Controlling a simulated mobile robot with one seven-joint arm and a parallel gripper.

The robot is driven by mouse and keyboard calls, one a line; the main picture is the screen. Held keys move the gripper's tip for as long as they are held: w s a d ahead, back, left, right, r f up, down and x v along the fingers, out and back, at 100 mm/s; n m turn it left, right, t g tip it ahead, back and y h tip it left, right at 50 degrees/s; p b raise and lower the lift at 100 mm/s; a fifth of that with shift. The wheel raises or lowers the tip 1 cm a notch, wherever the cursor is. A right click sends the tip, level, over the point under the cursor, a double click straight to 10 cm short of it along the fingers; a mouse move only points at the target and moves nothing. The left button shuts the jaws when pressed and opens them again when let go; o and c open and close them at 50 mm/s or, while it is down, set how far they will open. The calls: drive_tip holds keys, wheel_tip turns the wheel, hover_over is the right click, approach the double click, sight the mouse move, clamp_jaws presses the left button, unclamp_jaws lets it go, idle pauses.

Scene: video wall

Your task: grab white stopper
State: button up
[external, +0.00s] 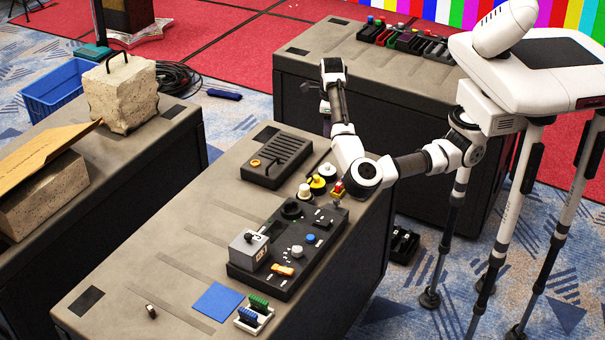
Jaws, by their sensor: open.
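Three small round pieces stand in a row near the right edge of the middle table: a white one (327,170) at the back, partly behind my arm, a yellow one (317,184) with a dark top, and a cream one (305,191) at the front. I cannot tell for sure which is the white stopper. My gripper (325,108) is open and hangs beyond the table's far right edge, well apart from these pieces. Its fingers are small and partly hidden by the wrist.
A black panel (272,266) with knobs and a grey switch box (249,249) lies in front. A dark vented box (277,156) sits behind. A red and yellow piece (338,190) is close to my arm. A blue square (217,300) lies front left. The table's left part is mostly clear.

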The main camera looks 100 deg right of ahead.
hover_over(326, 164)
drive_tip(key=shift+y, duration=0.3)
wheel_tip(326, 164, down, 8)
drive_tip(key=shift+s+a+f, duration=0.1)
drive_tip(key=shift+s, duration=0.05)
drive_tip(key=shift+w+f, duration=0.15)
drive_tip(key=shift+f, duration=1.4)
drive_tip(key=shift+w+f, duration=0.1)
drive_tip(key=shift+f, duration=1.4)
clamp_jaws()
